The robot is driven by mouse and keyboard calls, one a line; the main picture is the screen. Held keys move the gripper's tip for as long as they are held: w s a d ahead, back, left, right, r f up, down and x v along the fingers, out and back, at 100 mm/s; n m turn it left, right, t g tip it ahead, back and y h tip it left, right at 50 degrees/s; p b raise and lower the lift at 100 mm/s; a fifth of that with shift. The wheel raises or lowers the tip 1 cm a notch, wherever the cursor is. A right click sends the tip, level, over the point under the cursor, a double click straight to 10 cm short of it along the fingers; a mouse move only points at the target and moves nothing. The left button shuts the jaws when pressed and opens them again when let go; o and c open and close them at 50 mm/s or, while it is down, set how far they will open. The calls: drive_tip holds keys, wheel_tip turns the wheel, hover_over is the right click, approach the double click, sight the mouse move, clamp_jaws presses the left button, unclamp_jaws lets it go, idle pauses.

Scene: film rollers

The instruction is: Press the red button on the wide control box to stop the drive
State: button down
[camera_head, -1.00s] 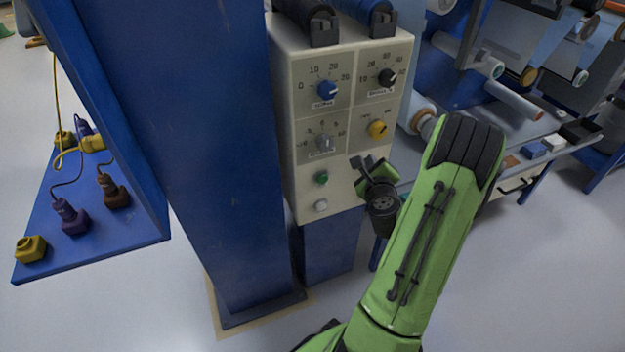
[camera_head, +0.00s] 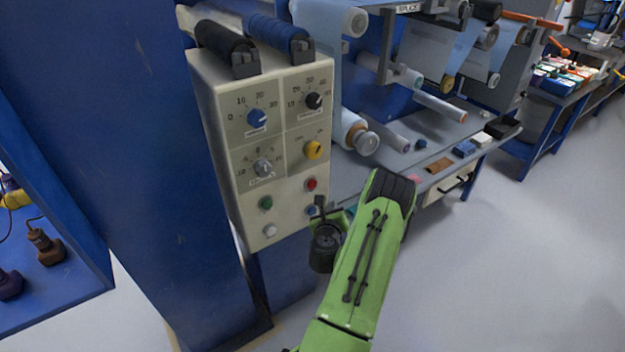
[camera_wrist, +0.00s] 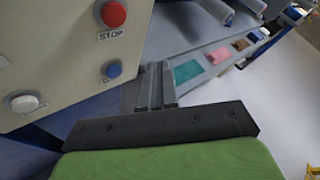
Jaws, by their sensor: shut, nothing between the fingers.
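The cream control box (camera_head: 228,128) stands against the blue post in the head view. Its red button (camera_head: 310,184) sits at the lower right, beside a green button (camera_head: 265,202) and above a blue one (camera_head: 311,210). In the wrist view the red button (camera_wrist: 113,14) is at the top, labelled STOP, with the blue button (camera_wrist: 112,70) below it and a white button (camera_wrist: 25,103) at lower left. My gripper (camera_wrist: 157,80) is shut and empty, to the right of the blue button and lower than the red one. In the head view my gripper (camera_head: 319,208) partly covers the box's lower right edge.
Above those buttons are a blue knob (camera_head: 256,118), a black knob (camera_head: 313,100), a grey knob (camera_head: 263,168) and a yellow knob (camera_head: 313,150). A blue post (camera_head: 110,150) stands left of the box. A bench with rollers (camera_head: 440,107) lies to the right; open floor (camera_head: 500,260) is at lower right.

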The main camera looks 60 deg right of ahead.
sight(312, 184)
drive_tip(key=w+d+p, duration=0.3)
drive_tip(key=w+p, duration=0.3)
drive_tip(key=p, duration=0.8)
drive_tip(key=shift+w+r, duration=0.1)
idle(1.7)
drive_tip(key=shift+w+d, duration=0.25)
drive_tip(key=shift+w, duration=0.05)
drive_tip(key=shift+w+d, duration=0.2)
drive_tip(key=shift+w, duration=0.2)
idle(0.7)
drive_tip(key=shift+s+a, duration=0.1)
drive_tip(key=shift+s+a+p, duration=0.3)
drive_tip(key=shift+s+p, duration=0.1)
drive_tip(key=shift+s, duration=0.3)
